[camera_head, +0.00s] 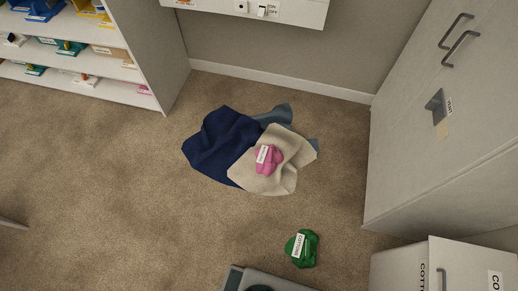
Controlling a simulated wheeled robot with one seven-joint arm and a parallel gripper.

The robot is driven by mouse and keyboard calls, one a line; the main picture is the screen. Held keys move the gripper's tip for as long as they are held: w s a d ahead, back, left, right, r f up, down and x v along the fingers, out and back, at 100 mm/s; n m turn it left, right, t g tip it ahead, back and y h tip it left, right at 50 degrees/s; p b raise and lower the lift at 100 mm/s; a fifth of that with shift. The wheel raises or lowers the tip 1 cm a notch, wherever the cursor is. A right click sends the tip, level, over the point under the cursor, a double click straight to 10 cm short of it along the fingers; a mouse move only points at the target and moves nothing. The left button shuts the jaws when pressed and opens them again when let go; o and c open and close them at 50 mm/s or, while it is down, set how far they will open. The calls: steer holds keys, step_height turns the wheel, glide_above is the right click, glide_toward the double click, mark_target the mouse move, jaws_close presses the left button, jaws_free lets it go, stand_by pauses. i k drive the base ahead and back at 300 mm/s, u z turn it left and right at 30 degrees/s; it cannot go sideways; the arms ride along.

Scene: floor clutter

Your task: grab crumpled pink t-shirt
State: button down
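A small crumpled pink cloth item (275,161) with a white label lies on a beige cloth (285,181) on the floor, near the middle of the view. The beige cloth lies in a heap with a dark blue cloth (217,145) on its left and a grey-blue cloth (279,115) behind it. The writing on the pink item's label is too small to read surely. My gripper is not in view.
A green crumpled item (309,250) with a white label lies nearer on the carpet. Carpet left of the heap is clear.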

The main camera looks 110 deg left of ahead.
mark_target(267, 159)
steer(key=k, duration=0.2)
steer(key=z, duration=0.75)
steer(key=i, duration=0.5)
steer(key=u, duration=5.35)
steer(key=i, duration=2.1)
